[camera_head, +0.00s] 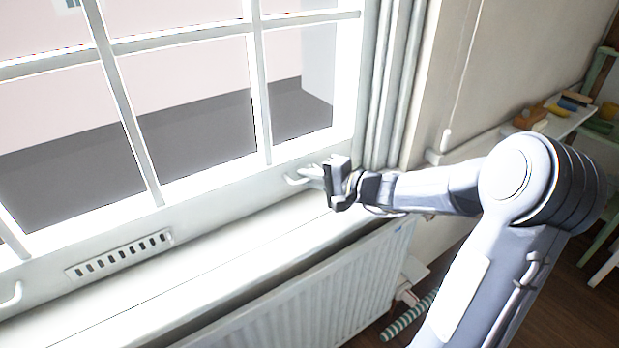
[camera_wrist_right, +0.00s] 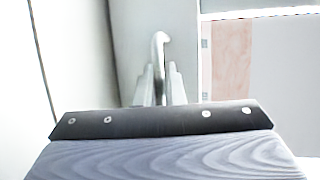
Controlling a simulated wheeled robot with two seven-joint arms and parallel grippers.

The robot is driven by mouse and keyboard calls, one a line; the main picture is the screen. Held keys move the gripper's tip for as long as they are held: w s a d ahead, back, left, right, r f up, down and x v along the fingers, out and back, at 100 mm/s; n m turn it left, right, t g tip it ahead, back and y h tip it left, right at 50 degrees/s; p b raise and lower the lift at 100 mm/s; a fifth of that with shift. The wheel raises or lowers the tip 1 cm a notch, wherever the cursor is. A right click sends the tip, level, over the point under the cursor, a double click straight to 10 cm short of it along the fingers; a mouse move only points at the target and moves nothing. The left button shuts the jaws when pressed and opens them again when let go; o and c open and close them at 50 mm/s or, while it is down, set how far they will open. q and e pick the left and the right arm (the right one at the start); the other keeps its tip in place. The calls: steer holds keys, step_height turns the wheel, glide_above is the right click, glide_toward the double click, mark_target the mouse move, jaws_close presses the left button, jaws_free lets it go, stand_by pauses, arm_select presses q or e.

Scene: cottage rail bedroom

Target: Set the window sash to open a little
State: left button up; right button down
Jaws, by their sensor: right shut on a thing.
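The white window sash (camera_head: 262,88) with its glazing bars fills the upper left of the head view. Its bottom rail carries a white hook-shaped handle (camera_head: 294,180) at the right and a similar one (camera_head: 12,295) at the far left. My right gripper (camera_head: 318,175) reaches in from the right and is shut on the right handle. In the right wrist view, the fingers (camera_wrist_right: 160,88) close around the handle (camera_wrist_right: 159,48), whose curved top sticks out beyond them. My left gripper is not in view. Whether a gap shows under the sash is hard to tell.
A white sill (camera_head: 190,275) runs below the window, with a radiator (camera_head: 320,290) under it. A slotted vent (camera_head: 120,255) sits on the lower frame. A cord (camera_head: 462,70) hangs right of the window. A shelf with small items (camera_head: 555,118) stands at the far right.

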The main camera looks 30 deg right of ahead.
mark_target(309, 139)
step_height(309, 139, up, 10)
steer(key=p, duration=0.4)
steer(key=shift+r, duration=0.2)
steer(key=c, duration=1.5)
jaws_free()
steer(key=shift+f, duration=0.15)
steer(key=shift+c, duration=0.2)
steer(key=v, duration=0.7)
steer(key=shift+s+d+b, duration=0.2)
steer(key=shift+s+b, duration=0.1)
steer(key=shift+s, duration=0.05)
